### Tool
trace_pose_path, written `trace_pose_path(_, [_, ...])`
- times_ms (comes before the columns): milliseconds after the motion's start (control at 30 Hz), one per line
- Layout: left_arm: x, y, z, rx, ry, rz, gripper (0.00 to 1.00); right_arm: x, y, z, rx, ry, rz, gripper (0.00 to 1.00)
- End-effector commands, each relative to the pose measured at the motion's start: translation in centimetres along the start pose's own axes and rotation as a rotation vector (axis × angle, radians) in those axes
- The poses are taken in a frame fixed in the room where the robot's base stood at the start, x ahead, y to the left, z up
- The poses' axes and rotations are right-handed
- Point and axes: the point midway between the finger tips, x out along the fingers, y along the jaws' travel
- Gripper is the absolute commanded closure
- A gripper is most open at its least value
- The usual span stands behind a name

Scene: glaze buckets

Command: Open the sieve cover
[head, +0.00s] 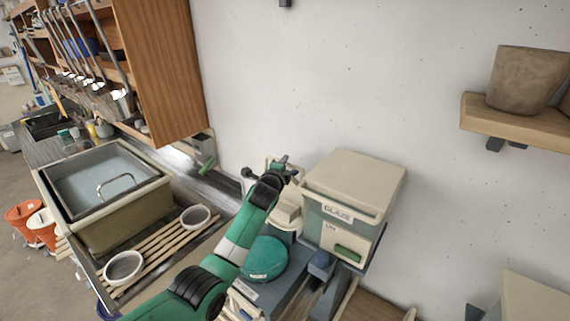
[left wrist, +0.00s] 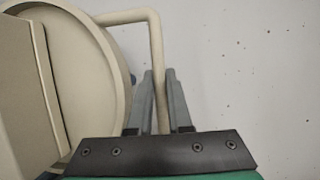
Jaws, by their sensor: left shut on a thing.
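The round beige sieve cover (left wrist: 88,70) fills the left side of the left wrist view, with a bent bar handle (left wrist: 128,16) coming off its rim. My left gripper (left wrist: 157,100) is shut on this handle, whose bar runs down between the two fingers. In the head view my left gripper (head: 281,165) is above the beige sieve body (head: 288,212), near the wall. My green arm hides much of the sieve there, and I cannot tell from it how far the cover is tilted. My right gripper is not in view.
A lidded glaze bin (head: 355,178) stands close to the right of the gripper. A green round lid (head: 266,258) lies below the arm. The sink (head: 105,190) and a slatted rack with two bowls (head: 195,218) are to the left. The wall above is clear.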

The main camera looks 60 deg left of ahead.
Motion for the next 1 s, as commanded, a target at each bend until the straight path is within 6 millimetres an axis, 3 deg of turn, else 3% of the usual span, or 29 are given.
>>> trace_pose_path(167, [0.0,0.0,0.0,0.000,0.000,0.000,1.00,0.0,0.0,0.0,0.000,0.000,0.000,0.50])
trace_pose_path(200, [0.0,0.0,0.0,0.000,0.000,0.000,0.77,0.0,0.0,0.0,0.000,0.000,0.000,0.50])
trace_pose_path(333, [0.0,0.0,0.0,0.000,0.000,0.000,0.54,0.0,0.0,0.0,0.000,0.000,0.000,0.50])
trace_pose_path(767, [-0.5,-0.1,0.0,-0.001,0.000,-0.001,0.53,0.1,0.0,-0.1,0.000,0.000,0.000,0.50])
trace_pose_path(1000, [-3.7,0.0,-0.1,-0.001,0.001,-0.003,0.53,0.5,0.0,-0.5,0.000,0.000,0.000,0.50])
